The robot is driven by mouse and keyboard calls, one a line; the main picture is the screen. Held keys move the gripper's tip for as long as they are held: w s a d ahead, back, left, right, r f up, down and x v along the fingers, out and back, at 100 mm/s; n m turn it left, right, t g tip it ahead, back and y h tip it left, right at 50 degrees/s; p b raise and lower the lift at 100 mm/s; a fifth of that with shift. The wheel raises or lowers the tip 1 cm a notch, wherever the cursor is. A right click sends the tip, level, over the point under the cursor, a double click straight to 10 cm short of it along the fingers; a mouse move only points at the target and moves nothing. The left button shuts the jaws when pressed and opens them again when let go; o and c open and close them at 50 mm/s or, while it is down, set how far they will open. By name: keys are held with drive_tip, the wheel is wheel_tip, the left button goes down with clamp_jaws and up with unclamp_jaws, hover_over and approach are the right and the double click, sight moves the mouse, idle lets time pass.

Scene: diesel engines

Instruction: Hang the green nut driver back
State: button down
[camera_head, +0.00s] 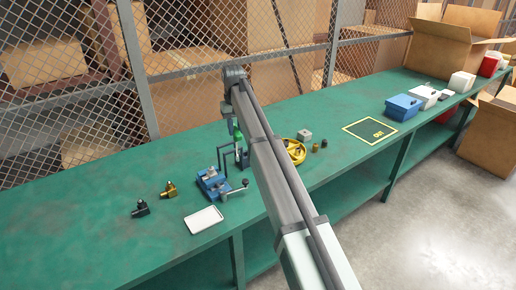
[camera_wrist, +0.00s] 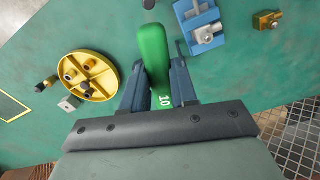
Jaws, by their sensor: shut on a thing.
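The green nut driver (camera_wrist: 154,50) has a handle marked "10". My gripper (camera_wrist: 158,75) is shut on this handle in the wrist view. The green handle (camera_head: 238,135) also shows upright above the bench in the head view, beside my arm. Its lower end is hard to make out.
The blue vise (camera_head: 212,184) stands just left of my arm. A yellow round tray (camera_wrist: 70,83) holds several fittings. Brass (camera_head: 169,188) and black (camera_head: 140,208) fittings and a white tray (camera_head: 203,219) lie left. A wire mesh fence (camera_head: 200,70) runs behind the green bench (camera_head: 70,220).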

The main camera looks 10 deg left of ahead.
drive_tip(key=w+a+r+n, duration=0.2)
drive_tip(key=w+a+r, duration=0.3)
drive_tip(key=w, duration=0.5)
wheel_tip(320, 180, down, 16)
drive_tip(key=a+n, duration=0.1)
drive_tip(key=shift+s, duration=0.2)
idle(1.2)
drive_tip(key=shift+f, duration=0.65)
idle(0.7)
drive_tip(key=shift+c, duration=2.2)
unclamp_jaws()
drive_tip(key=shift+r, duration=1.85)
